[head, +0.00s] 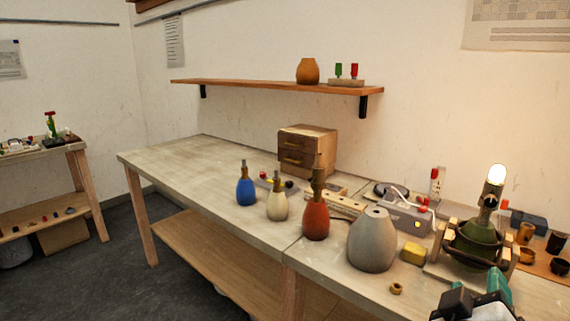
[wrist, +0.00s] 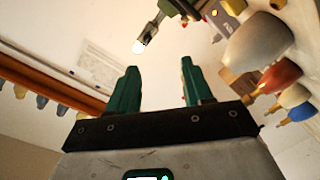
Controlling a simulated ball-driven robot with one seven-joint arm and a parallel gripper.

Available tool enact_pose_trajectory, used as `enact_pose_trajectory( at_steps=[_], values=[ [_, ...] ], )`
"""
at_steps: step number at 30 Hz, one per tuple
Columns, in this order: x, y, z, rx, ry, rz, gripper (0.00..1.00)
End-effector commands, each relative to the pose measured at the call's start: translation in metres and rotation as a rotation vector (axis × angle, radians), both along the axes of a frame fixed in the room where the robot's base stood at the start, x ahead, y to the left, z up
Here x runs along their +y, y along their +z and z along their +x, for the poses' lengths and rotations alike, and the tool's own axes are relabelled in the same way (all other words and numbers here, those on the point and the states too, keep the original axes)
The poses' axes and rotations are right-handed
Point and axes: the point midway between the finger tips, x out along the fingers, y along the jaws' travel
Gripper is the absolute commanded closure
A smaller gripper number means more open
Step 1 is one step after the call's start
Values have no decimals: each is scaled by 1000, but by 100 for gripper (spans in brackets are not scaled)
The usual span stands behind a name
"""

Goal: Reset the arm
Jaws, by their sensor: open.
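My gripper (wrist: 158,85) shows in the wrist view with its two green fingers spread apart and nothing between them. In the head view a part of my arm's end, black, white and green, shows at the bottom right edge, in front of the bench (head: 190,160). A lamp with a lit bulb (head: 496,174) stands upright on a green body in a wooden cradle (head: 452,262) at the right. The lit bulb also shows in the wrist view (wrist: 139,46), beyond the fingers and apart from them.
Blue (head: 245,190), cream (head: 278,205), red (head: 316,218) and grey (head: 372,243) lamp bodies stand along the bench. A yellow block (head: 413,253) and small ring (head: 396,288) lie near the cradle. A drawer box (head: 306,150) stands behind. A wall shelf (head: 270,87) hangs above.

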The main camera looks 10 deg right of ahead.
Motion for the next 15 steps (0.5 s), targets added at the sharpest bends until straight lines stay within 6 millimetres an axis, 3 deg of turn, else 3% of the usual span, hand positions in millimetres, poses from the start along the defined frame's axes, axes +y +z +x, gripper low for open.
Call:
enact_pose_trajectory(
  at_steps=[8, 15],
  values=[
    [-6, -57, -4, 111, 36, 147, 50],
    [-6, -138, -23, 275, 66, 368, 50]
  ],
)
